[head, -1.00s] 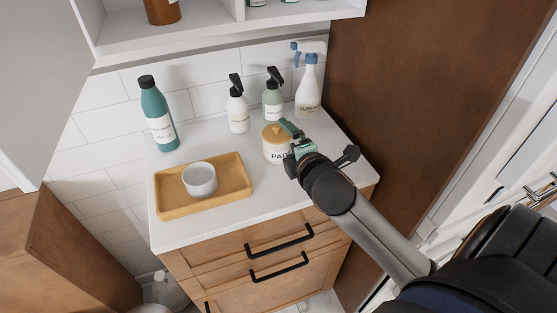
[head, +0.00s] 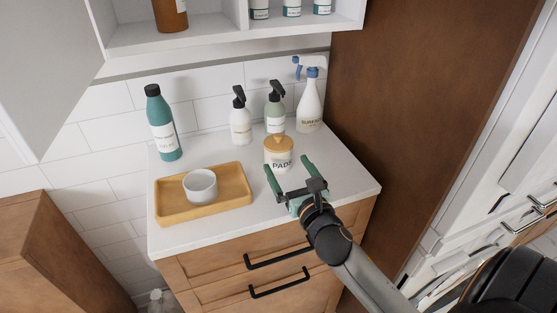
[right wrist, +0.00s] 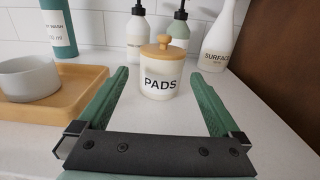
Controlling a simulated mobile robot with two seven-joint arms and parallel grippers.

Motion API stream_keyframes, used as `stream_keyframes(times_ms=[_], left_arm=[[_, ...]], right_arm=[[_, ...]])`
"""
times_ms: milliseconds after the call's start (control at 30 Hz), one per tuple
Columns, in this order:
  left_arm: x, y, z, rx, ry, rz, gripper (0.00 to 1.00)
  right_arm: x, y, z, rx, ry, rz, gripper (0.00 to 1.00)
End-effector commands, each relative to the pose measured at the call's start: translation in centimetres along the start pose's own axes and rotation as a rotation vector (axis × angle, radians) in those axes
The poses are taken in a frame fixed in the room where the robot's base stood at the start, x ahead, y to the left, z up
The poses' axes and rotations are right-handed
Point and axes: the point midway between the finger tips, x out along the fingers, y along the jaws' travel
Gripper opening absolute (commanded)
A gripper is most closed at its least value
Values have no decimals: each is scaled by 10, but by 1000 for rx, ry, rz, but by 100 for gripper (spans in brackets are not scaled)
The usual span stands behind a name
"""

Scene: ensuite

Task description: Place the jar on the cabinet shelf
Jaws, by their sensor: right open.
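The jar (head: 278,160) is white with a wooden lid and the label "PADS". It stands upright on the white counter, in front of the pump bottles. It also shows in the right wrist view (right wrist: 161,84), between and beyond the fingertips. My right gripper (head: 289,164) is open and empty just in front of the jar, its green fingers pointing towards it. The cabinet shelf (head: 135,38) is white, open and above the counter at the top left, with a brown bottle (head: 171,15) and several small labelled bottles (head: 291,8) on it. My left gripper is not in view.
A wooden tray (head: 235,187) with a grey cup (head: 200,185) lies left of the jar. A teal bottle (head: 162,125), two pump bottles (head: 241,125) and a spray bottle (head: 310,108) stand at the back. A brown panel (head: 415,110) closes the right side. The counter's front right is bare.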

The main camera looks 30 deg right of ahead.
Motion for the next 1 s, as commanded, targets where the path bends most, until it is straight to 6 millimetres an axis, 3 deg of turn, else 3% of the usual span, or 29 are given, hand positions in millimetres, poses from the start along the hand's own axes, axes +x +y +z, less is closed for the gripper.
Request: stream_keyframes(times_ms=[100, 367, 700, 1000], left_arm=[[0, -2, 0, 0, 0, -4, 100], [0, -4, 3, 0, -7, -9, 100], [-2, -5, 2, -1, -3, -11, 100], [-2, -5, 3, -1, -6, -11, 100]], right_arm=[[17, 0, 1, 1, -1, -1, 100], [34, -1, 2, 3, 0, -1, 100], [76, -4, 5, 3, 1, 0, 100], [79, -3, 5, 2, 1, 1, 99]])
